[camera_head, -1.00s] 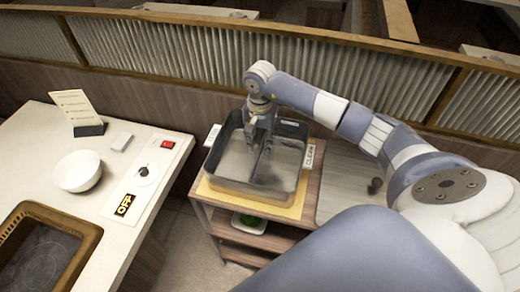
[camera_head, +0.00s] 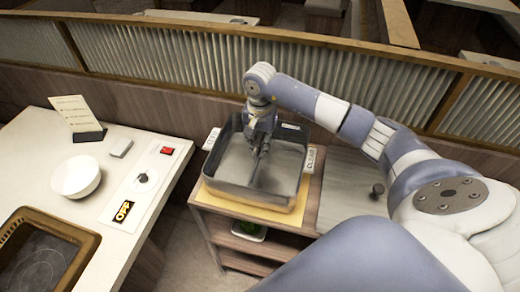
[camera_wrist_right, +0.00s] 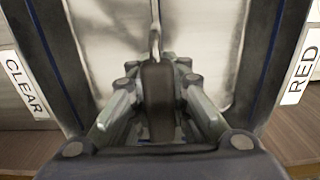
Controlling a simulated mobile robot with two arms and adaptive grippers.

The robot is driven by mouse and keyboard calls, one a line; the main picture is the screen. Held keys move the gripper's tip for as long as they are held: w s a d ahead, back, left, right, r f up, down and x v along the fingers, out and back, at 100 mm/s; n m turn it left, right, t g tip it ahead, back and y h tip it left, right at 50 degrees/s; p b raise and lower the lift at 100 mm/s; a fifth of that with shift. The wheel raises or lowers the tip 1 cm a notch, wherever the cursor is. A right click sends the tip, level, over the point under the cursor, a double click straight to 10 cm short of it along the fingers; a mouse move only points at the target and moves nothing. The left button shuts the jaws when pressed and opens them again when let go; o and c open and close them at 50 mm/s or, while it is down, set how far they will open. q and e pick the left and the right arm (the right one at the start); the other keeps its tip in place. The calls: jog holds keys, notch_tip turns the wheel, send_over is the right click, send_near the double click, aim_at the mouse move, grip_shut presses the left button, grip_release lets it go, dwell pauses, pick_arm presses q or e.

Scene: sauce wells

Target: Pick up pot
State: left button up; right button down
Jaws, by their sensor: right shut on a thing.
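The pot (camera_head: 240,190) is a square grey metal vessel with a divider down its middle. It sits on a yellow board on the small wooden cart. My right gripper (camera_head: 261,150) points down into the pot from above, its fingers together at the divider. In the right wrist view the gripper (camera_wrist_right: 158,85) is shut on a dark upright piece at the middle of the pot (camera_wrist_right: 205,50), in line with the divider. The exact grip is partly hidden by the fingers. My left gripper is not in view.
RED and CLEAR labels (camera_head: 311,158) flank the pot. A counter (camera_head: 100,225) at left holds a white bowl (camera_head: 77,176), a card stand (camera_head: 78,115), a control panel with a knob (camera_head: 143,178) and a brown-framed hob (camera_head: 75,232). A ribbed partition (camera_head: 180,65) stands behind.

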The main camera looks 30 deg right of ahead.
jog(key=shift+w+r+b, duration=0.1)
jog(key=shift+r+b, duration=0.2)
jog(key=shift+r, duration=0.15)
jog(key=shift+s+r+b, duration=0.4)
jog(key=shift+r+b, duration=0.15)
jog(key=shift+r, duration=0.15)
pick_arm(q)
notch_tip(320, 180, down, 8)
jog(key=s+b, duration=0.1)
jog(key=b, duration=0.5)
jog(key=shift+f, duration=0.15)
pick_arm(e)
jog(key=s+a+r, duration=0.1)
jog(key=s+a, duration=0.1)
jog(key=s, duration=1.3)
jog(key=shift+s+a+r, duration=0.15)
jog(key=shift+r, duration=0.2)
jog(key=shift+a, duration=0.1)
